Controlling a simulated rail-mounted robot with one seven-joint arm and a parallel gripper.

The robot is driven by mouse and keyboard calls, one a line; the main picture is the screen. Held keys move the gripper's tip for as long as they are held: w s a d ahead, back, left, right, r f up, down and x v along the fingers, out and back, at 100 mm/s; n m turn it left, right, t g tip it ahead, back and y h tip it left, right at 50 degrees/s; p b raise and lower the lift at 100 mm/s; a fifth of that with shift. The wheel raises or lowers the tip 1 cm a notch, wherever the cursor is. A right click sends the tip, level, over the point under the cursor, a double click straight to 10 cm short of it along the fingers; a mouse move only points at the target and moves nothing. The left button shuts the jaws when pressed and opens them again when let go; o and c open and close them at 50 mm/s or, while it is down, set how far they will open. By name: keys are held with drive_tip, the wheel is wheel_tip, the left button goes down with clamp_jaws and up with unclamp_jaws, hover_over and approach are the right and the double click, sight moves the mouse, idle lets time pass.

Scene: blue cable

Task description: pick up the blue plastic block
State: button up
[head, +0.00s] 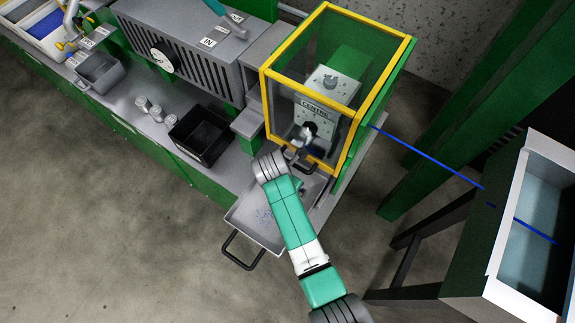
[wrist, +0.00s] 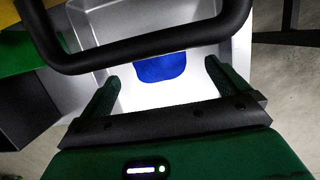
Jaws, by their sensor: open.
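The blue plastic block (wrist: 160,68) shows in the wrist view as a small blue shape with rounded lower corners, lying in a bright metal tray (wrist: 135,95). A dark bar handle passes in front and hides its upper part. My gripper (wrist: 163,84) is open and empty, its two fingers apart on either side of the block's line and nearer the camera than the block. I cannot tell the exact gap. In the head view my arm reaches over the metal tray (head: 245,213); the block cannot be made out there, and my fingers are mostly hidden.
The thick black handle (wrist: 140,50) crosses close ahead of my fingers. A yellow-framed glass enclosure (head: 350,100) stands behind the tray. A black bin (head: 200,137) sits to the left. A blue cable (head: 430,158) runs right to a white-rimmed box (head: 507,215).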

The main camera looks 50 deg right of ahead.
drive_tip(key=b+x, duration=0.1)
drive_tip(key=x, duration=0.1)
drive_tip(key=b+x, duration=0.1)
drive_tip(key=x, duration=0.1)
drive_tip(key=shift+w+a+f, duration=0.1)
drive_tip(key=shift+f, duration=0.3)
drive_tip(key=shift+r, duration=0.1)
drive_tip(key=c, duration=1.1)
drive_tip(key=shift+c, duration=0.2)
drive_tip(key=p+v, duration=0.1)
drive_tip(key=v, duration=0.1)
drive_tip(key=d+p+v, duration=0.1)
drive_tip(key=p+v, duration=0.1)
drive_tip(key=v, duration=0.1)
drive_tip(key=p+v, duration=0.1)
drive_tip(key=v, duration=0.1)
drive_tip(key=shift+w+d+r, duration=0.1)
drive_tip(key=shift+d+r, duration=0.1)
drive_tip(key=shift+r, duration=0.25)
drive_tip(key=s+a+p, duration=0.3)
drive_tip(key=a+p, duration=0.1)
drive_tip(key=a, duration=1.5)
drive_tip(key=shift+a+f, duration=0.2)
drive_tip(key=shift+f, duration=0.15)
